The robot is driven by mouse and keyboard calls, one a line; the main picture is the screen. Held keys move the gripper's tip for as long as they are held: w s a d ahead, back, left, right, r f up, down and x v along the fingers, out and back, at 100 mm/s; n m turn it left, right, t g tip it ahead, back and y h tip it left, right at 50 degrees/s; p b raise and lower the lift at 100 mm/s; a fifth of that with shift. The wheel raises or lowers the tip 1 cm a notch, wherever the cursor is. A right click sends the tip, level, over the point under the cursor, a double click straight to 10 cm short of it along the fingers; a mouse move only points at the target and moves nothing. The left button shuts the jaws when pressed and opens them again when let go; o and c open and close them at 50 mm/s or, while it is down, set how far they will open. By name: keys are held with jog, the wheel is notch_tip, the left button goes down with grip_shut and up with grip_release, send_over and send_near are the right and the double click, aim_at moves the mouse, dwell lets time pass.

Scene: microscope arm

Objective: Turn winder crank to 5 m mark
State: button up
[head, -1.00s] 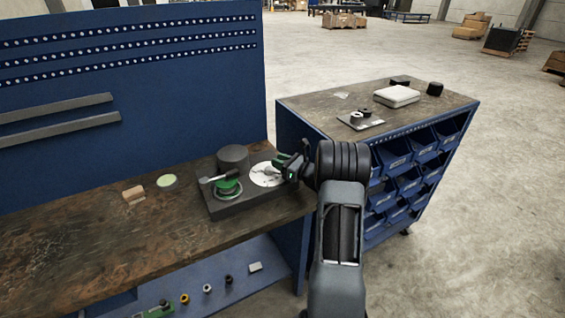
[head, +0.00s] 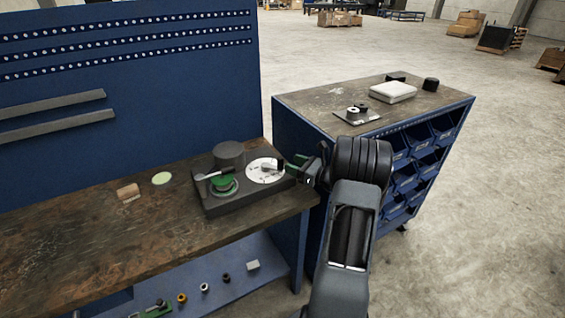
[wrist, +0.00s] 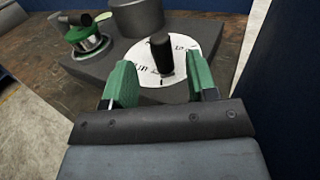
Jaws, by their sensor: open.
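The winder (head: 238,198) is a dark block on the workbench, with a green spool part (head: 222,184) at its left and a dark drum (head: 229,155) at its back. A white dial (head: 258,176) with black marks lies on its right side; the marks are too small to read surely. The crank knob (wrist: 161,54) is a black upright grip over the dial, also visible in the head view (head: 279,166). My gripper (wrist: 162,88) has green fingers, open and empty. In the wrist view the knob shows between and beyond the fingertips; I see no contact.
A wooden block (head: 128,193) and a pale green disc (head: 161,179) lie left of the winder. Small parts sit on the lower shelf (head: 225,292). A blue bin cart (head: 300,130) stands at right. The blue pegboard (head: 130,100) rises behind the bench.

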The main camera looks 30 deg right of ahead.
jog(key=shift+b+v, duration=0.3)
jog(key=shift+v, duration=2.7)
jog(key=shift+c, duration=0.3)
